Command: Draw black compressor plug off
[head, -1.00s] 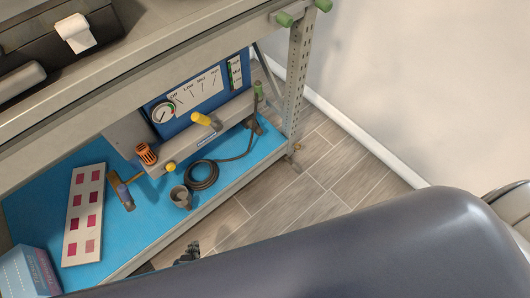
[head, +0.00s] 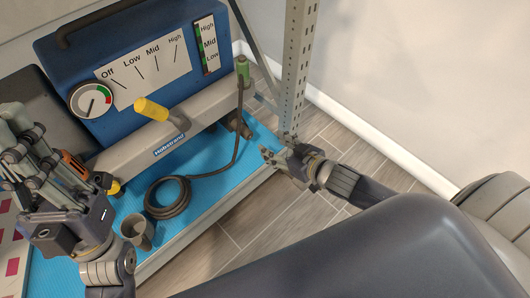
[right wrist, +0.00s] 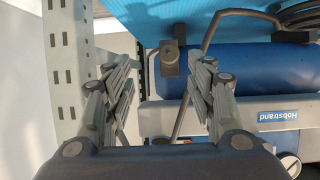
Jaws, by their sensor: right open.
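The blue compressor (head: 75,60) stands on the lower rack shelf. A dark, stubby fitting (head: 240,125), which looks like the black plug, sticks out low at its right end. It also shows in the right wrist view (right wrist: 169,60), ahead of the jaws. My right gripper (head: 268,153) is open and empty by the rack post, right of and below the fitting, and apart from it. In the right wrist view its fingers (right wrist: 166,75) are spread. My left gripper (head: 20,135) is at the left, in front of the compressor; its jaw opening is unclear.
A dark cable runs from a green connector (head: 243,68) past the fitting to a coil (head: 168,197) on the shelf. A grey cup (head: 138,232) is beside it. The perforated rack post (head: 297,65) stands close to my right gripper. A yellow handle (head: 150,109) sticks out.

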